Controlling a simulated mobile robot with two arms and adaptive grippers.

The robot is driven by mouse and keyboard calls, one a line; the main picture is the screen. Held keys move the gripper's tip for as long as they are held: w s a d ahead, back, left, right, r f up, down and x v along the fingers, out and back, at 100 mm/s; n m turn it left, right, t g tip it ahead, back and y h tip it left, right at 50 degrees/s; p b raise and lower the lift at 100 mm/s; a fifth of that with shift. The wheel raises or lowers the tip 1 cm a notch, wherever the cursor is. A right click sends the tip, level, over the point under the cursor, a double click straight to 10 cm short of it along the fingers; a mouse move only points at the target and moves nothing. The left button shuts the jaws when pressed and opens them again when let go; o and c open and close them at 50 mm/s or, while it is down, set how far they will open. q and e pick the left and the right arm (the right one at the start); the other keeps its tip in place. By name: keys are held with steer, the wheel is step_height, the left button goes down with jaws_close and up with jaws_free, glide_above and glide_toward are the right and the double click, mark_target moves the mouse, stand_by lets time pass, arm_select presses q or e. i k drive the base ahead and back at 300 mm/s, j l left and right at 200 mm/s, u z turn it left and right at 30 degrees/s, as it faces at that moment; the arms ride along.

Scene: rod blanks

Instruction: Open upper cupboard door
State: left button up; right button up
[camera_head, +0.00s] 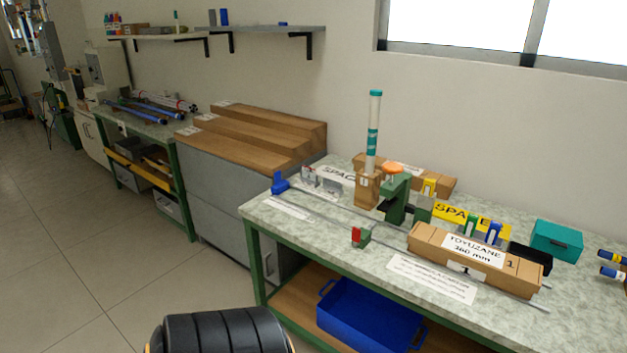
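A low grey cupboard (215,176) stands against the wall between the two benches. Its plain grey front is seen at an angle, with a seam between an upper panel and a lower panel (220,220). Both panels look shut. I cannot make out a handle on the upper panel. The near bench hides part of the cupboard's right end. Neither of my grippers is in view.
The near bench (330,262) holds a green clamp fixture (396,200), a cardboard box (474,258) and a teal box (556,240). A blue crate (368,318) sits below. The tiled floor (90,250) at left is clear.

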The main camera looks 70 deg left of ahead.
mark_target(226, 185)
steer(key=u, duration=2.75)
steer(key=i+j+z, duration=0.1)
steer(key=i+z, duration=0.15)
steer(key=i, duration=0.3)
steer(key=i+j+z, duration=0.25)
steer(key=i, duration=0.3)
